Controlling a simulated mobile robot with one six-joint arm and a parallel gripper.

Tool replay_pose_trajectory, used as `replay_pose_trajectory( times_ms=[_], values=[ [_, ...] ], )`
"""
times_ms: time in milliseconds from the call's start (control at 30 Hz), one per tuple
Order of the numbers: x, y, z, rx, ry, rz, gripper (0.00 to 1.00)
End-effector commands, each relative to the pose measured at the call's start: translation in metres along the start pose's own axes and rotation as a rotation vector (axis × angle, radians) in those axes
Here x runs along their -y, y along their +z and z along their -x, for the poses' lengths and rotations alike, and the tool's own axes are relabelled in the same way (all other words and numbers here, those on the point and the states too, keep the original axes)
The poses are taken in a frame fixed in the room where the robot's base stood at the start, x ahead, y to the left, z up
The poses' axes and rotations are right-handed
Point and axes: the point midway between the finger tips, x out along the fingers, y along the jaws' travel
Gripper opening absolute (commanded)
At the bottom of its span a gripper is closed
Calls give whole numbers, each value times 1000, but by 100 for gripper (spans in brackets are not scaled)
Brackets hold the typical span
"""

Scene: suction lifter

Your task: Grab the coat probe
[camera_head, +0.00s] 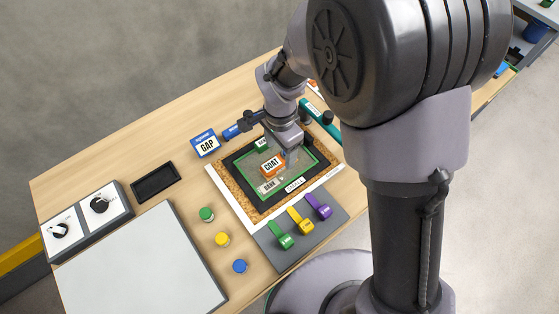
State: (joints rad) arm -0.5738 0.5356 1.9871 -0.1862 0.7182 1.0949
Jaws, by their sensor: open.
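The coat probe (271,163) is a small orange block with a white label reading COAT. It sits on the dark mat with a green border (240,166), in the middle of the table. My gripper (287,150) is open, directly above and just right of the coat probe, pointing down. Its fingertips are small and partly hidden by the wrist, so I cannot tell whether they touch the probe. A grey piece labelled DARK (268,187) lies in front of the probe, and a green piece (261,144) lies behind it.
A blue GAP box (206,144) and a blue tool (236,130) stand left of the mat. Green, yellow and purple clips (301,221) sit on a grey pad in front. A black tray (155,181), several coloured knobs and a dial box (99,206) are left.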

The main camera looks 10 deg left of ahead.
Motion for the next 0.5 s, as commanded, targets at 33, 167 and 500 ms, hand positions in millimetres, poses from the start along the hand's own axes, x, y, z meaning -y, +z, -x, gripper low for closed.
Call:
replay_pose_trajectory(
  times_ms=[33,167,500],
  values=[
    [1,1,-10,1,2,0,65],
    [3,2,-38,2,3,-1,65],
    [3,2,-45,0,0,0,50]
  ],
)
